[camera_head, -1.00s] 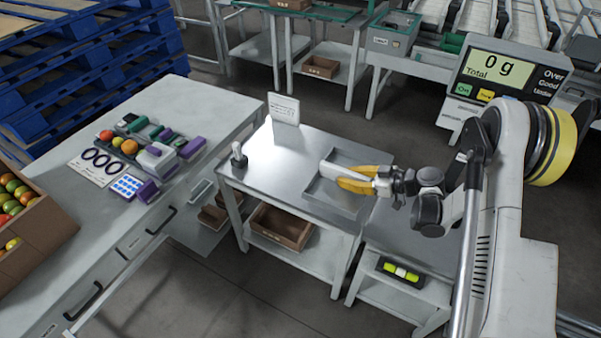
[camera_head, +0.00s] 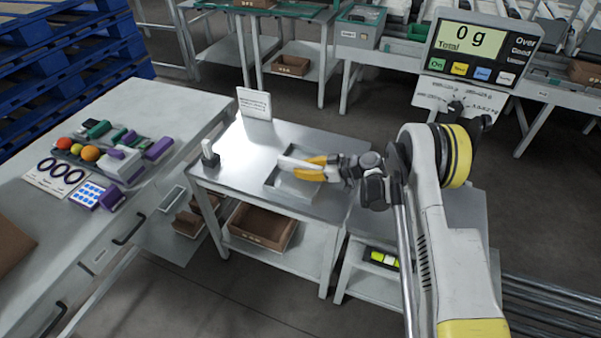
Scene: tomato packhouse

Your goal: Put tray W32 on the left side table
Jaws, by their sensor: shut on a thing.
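A shallow grey tray (camera_head: 272,184) is at the right part of a small steel-topped table (camera_head: 232,185) in the middle of the head view. No W32 label can be read on it. My gripper (camera_head: 300,167), with white and yellow fingers, reaches in from the right and is shut on the tray. The fingers cover part of the tray and its right side, so the exact grip is hidden. I cannot tell whether the tray rests on the tabletop or hangs just above it.
A white sign (camera_head: 254,103) and a small dark-topped holder (camera_head: 209,154) stand on the steel table. A long bench (camera_head: 140,110) with fruit and tools is at left. Another low table (camera_head: 452,215) is at right, behind my arm. A scale display (camera_head: 477,52) reads 0 g.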

